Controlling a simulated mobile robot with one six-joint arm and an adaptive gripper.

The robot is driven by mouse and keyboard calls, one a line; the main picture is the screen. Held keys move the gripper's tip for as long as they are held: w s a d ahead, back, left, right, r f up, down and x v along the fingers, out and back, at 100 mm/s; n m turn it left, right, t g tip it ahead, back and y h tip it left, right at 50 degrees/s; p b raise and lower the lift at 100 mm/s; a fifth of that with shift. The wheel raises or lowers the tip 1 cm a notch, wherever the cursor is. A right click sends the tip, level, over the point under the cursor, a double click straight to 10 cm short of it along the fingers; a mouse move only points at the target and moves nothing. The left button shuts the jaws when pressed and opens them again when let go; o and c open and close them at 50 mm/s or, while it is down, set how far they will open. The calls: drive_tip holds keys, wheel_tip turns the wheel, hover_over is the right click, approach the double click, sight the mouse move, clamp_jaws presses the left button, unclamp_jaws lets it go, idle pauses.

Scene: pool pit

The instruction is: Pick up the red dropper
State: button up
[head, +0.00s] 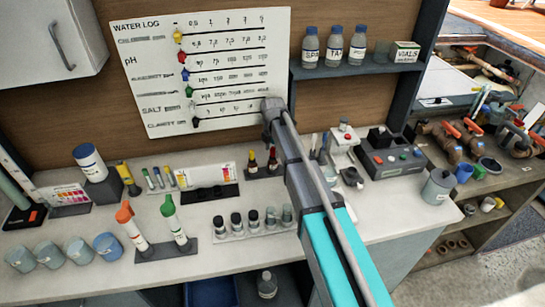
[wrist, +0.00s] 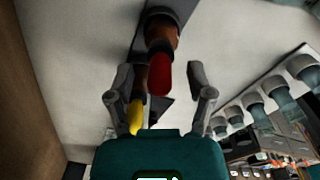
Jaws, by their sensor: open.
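The red dropper (head: 272,160) stands upright in a dark holder on the bench, to the left of my arm in the head view. A dropper with a yellow top (head: 252,167) stands just to its left. In the wrist view the red bulb (wrist: 159,75) on its brown bottle (wrist: 162,38) shows between the fingertips of my gripper (wrist: 158,82). The yellow top (wrist: 135,118) is near the left finger. My gripper is open and holds nothing; whether a finger touches either dropper is unclear. I cannot make out the gripper's fingers in the head view.
A rack of several dark-capped vials (head: 252,222) stands in front of the droppers, and a dark tray (head: 210,192) to their left. A dark device with buttons (head: 388,155) is at right. The water log board (head: 200,65) is behind.

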idle(0.4)
drive_tip(key=c, duration=0.7)
